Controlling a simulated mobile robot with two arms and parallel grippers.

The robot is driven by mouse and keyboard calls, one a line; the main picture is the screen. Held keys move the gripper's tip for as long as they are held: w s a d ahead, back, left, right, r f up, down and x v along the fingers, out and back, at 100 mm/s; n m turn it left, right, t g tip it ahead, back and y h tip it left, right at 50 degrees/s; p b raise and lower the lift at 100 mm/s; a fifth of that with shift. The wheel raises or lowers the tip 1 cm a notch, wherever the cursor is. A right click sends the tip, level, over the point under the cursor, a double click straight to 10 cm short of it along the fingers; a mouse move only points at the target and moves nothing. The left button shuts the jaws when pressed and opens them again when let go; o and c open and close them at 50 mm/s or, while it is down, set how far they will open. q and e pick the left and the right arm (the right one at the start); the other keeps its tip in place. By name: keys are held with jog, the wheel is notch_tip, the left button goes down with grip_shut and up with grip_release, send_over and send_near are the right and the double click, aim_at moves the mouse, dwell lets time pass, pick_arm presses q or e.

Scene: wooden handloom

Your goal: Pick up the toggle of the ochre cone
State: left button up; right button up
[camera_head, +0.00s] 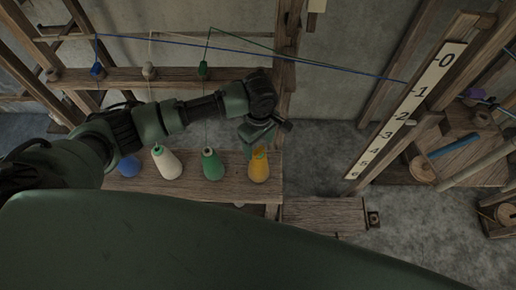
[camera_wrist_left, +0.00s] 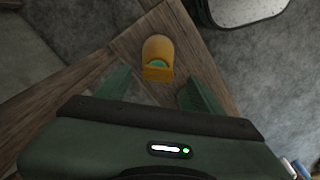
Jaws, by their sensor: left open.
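The ochre cone (camera_head: 259,170) stands upright at the right end of the low wooden bench. Its narrow top is partly behind my left gripper (camera_head: 254,144), and I cannot make out its toggle clearly. In the left wrist view the ochre cone (camera_wrist_left: 157,48) is an ochre shape with a small green patch near its lower edge. My left gripper (camera_wrist_left: 157,76) is open there, its two green fingers pointing toward the cone, which shows beyond and between the tips. No contact is visible. My right gripper is not in view.
Green (camera_head: 212,165), white (camera_head: 166,163) and blue (camera_head: 128,166) cones stand left of it on the bench (camera_head: 190,192). Blue (camera_head: 98,70), white (camera_head: 149,70) and green (camera_head: 203,69) toggles hang by the upper rail (camera_head: 175,77). A numbered scale (camera_head: 408,108) stands right.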

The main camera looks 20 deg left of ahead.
aim_at(259, 151)
pick_arm(q)
notch_tip(259, 151, down, 3)
jog(key=shift+w+r, duration=0.15)
jog(key=shift+r, duration=0.05)
jog(key=shift+f, duration=0.35)
jog(key=c, duration=1.4)
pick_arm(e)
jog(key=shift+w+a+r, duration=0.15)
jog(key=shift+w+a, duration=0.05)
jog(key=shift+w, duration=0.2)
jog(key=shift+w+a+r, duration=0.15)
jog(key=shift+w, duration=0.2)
pick_arm(q)
jog(key=shift+r, duration=0.15)
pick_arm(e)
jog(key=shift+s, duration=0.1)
pick_arm(q)
jog(key=shift+r, duration=0.2)
notch_tip(259, 151, up, 19)
jog(key=shift+r+b, duration=0.2)
jog(key=shift+b, duration=0.1)
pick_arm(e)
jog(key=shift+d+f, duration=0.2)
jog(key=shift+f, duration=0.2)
